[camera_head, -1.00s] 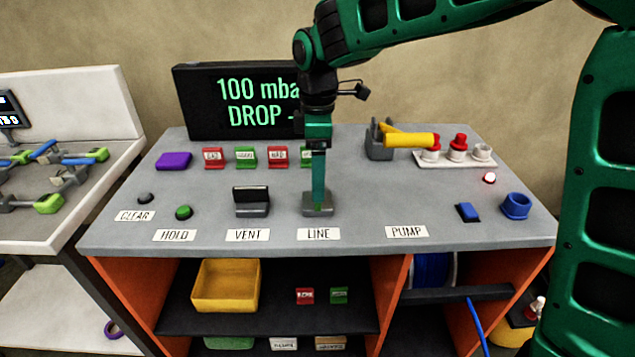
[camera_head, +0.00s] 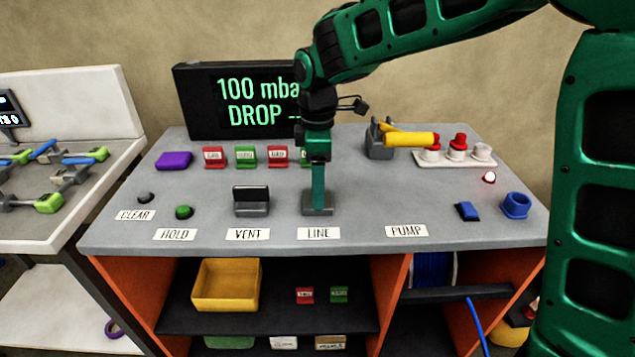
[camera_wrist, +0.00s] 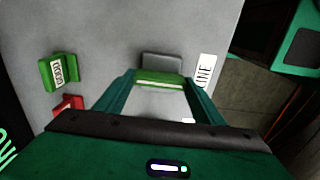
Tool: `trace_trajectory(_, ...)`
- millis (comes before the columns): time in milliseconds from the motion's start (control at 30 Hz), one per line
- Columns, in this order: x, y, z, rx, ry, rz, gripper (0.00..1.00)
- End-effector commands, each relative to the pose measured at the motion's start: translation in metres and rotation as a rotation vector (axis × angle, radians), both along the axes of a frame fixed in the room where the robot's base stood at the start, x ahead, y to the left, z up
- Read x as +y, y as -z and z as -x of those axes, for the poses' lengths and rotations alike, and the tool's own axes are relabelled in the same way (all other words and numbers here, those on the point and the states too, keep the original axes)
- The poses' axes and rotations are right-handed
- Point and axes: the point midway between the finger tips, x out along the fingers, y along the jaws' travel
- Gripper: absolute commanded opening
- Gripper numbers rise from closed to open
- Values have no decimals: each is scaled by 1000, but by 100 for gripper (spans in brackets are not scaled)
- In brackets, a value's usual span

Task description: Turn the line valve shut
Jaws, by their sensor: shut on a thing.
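The line valve's grey base (camera_head: 306,208) sits on the bench behind the LINE label (camera_head: 318,234). My gripper (camera_head: 318,207) points straight down onto this valve and is shut on its handle. The fingers hide the handle in the head view, so its angle is not clear. In the wrist view the valve base (camera_wrist: 162,60) shows just beyond my fingertips (camera_wrist: 160,80).
The vent valve (camera_head: 251,200) stands close on the left with its dark handle upright. A pump with a yellow handle (camera_head: 408,139) is at back right. The screen (camera_head: 238,101) reads "100 mba" and "DROP", partly covered by my arm.

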Motion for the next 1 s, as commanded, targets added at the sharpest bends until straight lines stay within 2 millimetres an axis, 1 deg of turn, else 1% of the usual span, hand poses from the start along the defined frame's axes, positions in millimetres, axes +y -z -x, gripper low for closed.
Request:
trace_trajectory(167, 0, -1, -2, -4, 43, -2, 40)
trace_trajectory(367, -1, -1, -3, -5, 159, -3, 40)
trace_trajectory(1000, 0, -1, -4, -7, 754, -7, 40)
